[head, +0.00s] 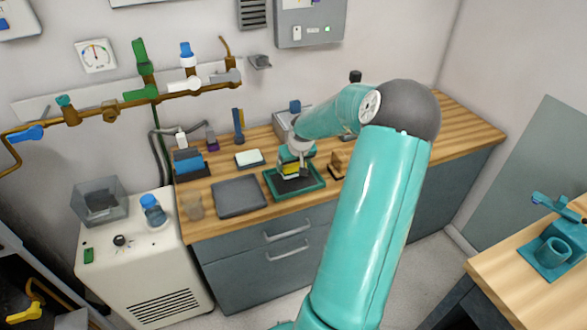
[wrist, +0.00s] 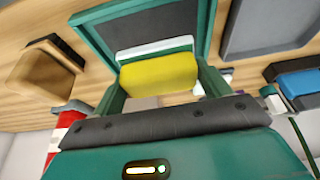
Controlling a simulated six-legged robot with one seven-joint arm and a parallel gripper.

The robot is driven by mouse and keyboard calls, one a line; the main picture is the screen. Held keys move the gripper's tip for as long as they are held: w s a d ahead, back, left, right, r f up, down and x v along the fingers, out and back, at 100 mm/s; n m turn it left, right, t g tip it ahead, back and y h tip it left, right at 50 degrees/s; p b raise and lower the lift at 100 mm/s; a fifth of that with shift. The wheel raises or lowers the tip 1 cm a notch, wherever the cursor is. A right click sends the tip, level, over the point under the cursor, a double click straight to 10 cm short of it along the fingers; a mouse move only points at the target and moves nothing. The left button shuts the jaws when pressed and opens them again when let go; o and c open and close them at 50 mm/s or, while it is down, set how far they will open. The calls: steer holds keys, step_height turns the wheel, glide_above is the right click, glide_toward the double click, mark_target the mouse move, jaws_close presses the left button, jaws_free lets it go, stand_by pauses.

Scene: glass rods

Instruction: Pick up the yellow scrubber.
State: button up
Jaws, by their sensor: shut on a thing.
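The yellow scrubber (wrist: 160,76) is a yellow block with a white layer along its far side. It sits between the two green fingers of my gripper (wrist: 162,92) in the wrist view, and the fingers are shut on it. In the head view, the yellow scrubber (head: 290,169) shows as a small yellow patch under my gripper (head: 297,162), partly hidden by it. Both are over a green-rimmed tray (head: 314,190) with a dark inside. I cannot tell whether the scrubber touches the tray. The tray's rim also shows in the wrist view (wrist: 208,25).
A grey tray (head: 239,197) lies left of the green tray, with a pale block (head: 249,158) behind it. A clear beaker (head: 193,207) stands at the counter's left edge. A wooden block (head: 338,164) is close on the right. Pipes and valves (head: 185,85) run along the wall.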

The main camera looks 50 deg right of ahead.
mark_target(292, 166)
steer(key=r, duration=0.1)
steer(key=s+a+r, duration=0.2)
steer(key=r, duration=0.1)
steer(key=shift+a, duration=0.25)
steer(key=s+a+r, duration=0.3)
steer(key=s+a, duration=0.2)
steer(key=a, duration=0.2)
steer(key=shift+r, duration=0.1)
